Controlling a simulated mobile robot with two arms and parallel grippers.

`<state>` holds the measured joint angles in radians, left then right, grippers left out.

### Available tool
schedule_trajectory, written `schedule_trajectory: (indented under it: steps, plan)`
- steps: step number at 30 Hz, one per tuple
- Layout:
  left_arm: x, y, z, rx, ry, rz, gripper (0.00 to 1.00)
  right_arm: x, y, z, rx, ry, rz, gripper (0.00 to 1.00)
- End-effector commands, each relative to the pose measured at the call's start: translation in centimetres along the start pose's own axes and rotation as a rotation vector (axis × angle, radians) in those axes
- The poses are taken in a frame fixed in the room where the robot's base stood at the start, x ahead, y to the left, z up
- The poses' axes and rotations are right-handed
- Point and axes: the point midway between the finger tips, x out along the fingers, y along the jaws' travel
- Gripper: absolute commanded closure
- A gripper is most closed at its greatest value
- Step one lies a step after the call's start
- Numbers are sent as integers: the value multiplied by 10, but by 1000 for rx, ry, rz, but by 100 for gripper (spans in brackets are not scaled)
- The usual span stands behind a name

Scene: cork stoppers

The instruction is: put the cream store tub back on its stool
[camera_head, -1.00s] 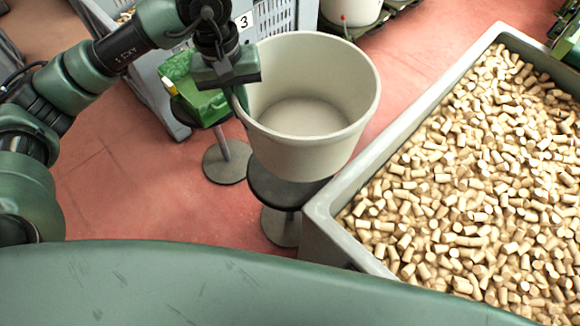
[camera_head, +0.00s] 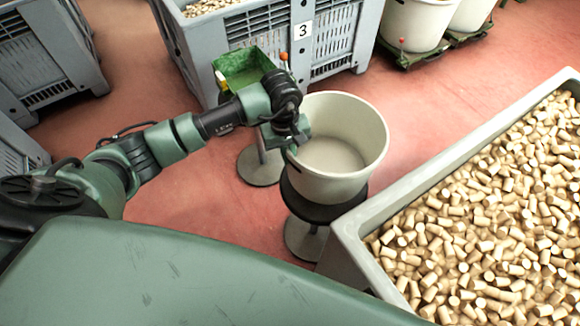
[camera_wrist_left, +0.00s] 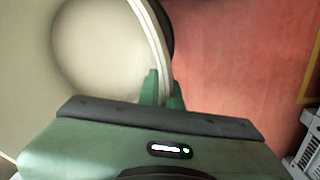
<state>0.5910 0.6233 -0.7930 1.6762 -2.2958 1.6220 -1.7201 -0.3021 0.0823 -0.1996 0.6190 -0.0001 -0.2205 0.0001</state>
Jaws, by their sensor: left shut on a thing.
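The cream store tub (camera_head: 345,180) is upright and looks empty in the head view. It is over the round dark stool (camera_head: 310,212), whose seat edge shows around the tub's near left side; I cannot tell whether the tub's base touches the seat. My left gripper (camera_head: 292,143) is shut on the tub's left rim. In the left wrist view its fingers (camera_wrist_left: 162,88) pinch the rim of the tub (camera_wrist_left: 100,50), one on each side of the wall. My right gripper is not in view.
A grey trough (camera_head: 362,246) full of corks stands close at the right. A green scoop-like tray (camera_head: 245,66) on a stand is behind my left arm. Grey crates (camera_head: 330,35) and other cream tubs (camera_head: 415,22) stand at the back. Red floor is open between.

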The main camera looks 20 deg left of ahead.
Motion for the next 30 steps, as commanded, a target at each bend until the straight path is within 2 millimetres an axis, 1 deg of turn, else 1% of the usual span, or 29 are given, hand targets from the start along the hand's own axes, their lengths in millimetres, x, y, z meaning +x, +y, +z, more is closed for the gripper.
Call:
schedule_trajectory:
  steps: [1,3,8,15,18,24,29,30]
  plan:
    - [8,0,1,-1,-3,2,100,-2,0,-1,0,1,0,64]
    - [18,0,0,-1,-1,2,100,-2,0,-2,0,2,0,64]
    - [30,-1,0,1,0,4,100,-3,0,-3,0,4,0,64]
    - [64,-3,0,-1,-1,3,100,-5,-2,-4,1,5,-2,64]
    - [68,-3,0,1,1,4,100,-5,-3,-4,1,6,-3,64]
    - [68,-3,-1,2,2,5,100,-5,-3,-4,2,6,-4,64]
    - [73,-4,-1,2,3,4,100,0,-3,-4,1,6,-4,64]
    - [72,-5,0,2,1,1,84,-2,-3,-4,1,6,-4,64]
